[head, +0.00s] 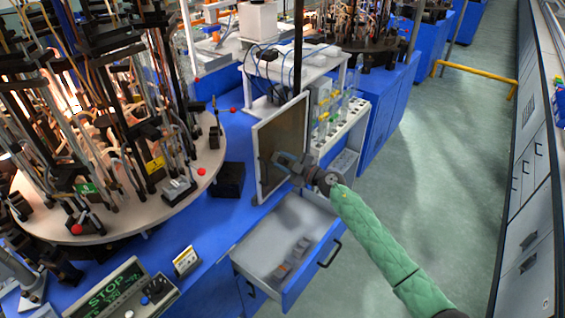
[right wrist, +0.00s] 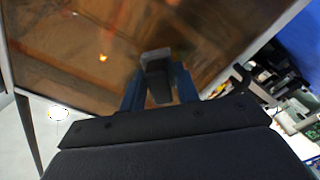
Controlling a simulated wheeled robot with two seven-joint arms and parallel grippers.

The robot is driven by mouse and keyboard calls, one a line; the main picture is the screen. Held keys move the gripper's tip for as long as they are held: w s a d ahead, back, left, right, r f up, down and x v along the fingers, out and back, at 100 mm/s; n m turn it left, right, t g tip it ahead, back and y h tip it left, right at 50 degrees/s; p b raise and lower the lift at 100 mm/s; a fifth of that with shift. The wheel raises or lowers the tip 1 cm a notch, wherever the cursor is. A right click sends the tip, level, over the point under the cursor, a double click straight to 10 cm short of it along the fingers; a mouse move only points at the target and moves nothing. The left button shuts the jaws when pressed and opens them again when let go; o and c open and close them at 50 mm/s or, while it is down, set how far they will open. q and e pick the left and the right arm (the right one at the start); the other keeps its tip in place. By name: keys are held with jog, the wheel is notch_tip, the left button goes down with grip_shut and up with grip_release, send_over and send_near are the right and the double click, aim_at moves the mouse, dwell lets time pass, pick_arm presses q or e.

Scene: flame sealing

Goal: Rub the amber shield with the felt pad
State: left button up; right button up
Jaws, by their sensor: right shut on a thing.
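The amber shield (head: 270,150) is a brown, see-through panel in a pale frame, standing upright on the blue bench. It fills the upper part of the right wrist view (right wrist: 70,60). My right gripper (head: 283,162) is in front of the shield's face, at its right half in the head view. In the right wrist view its blue fingers (right wrist: 158,85) are shut on a small dark grey block, the felt pad (right wrist: 158,75). The pad's far end is at or very near the panel; I cannot tell whether it touches. My left gripper is not in view.
An open drawer (head: 258,250) with small items inside juts out below the shield. A round table (head: 150,190) crowded with burners and tubing stands at left. A tube rack (head: 340,125) is right of the shield. The floor at right is clear.

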aim_at(273, 151)
jog(key=w+d+p, duration=0.1)
jog(key=w+d+r, duration=0.1)
jog(key=shift+w+r+p, duration=0.3)
jog(key=shift+w+p, duration=0.05)
jog(key=shift+s+a, duration=0.1)
dwell(0.3)
jog(key=shift+a, duration=0.1)
jog(key=shift+s+a+r+p, duration=0.1)
jog(key=shift+s+a+p, duration=0.25)
jog(key=shift+p, duration=0.45)
jog(key=shift+s+a+p, duration=0.8)
jog(key=shift+s+p, duration=0.3)
jog(key=shift+s, duration=0.05)
jog(key=shift+r+p, duration=0.7)
jog(key=shift+p, duration=0.25)
jog(key=shift+w+d+f+b, duration=0.1)
jog(key=shift+w+d+b, duration=0.3)
jog(key=shift+w+d, duration=1.05)
jog(key=shift+w+a, duration=0.1)
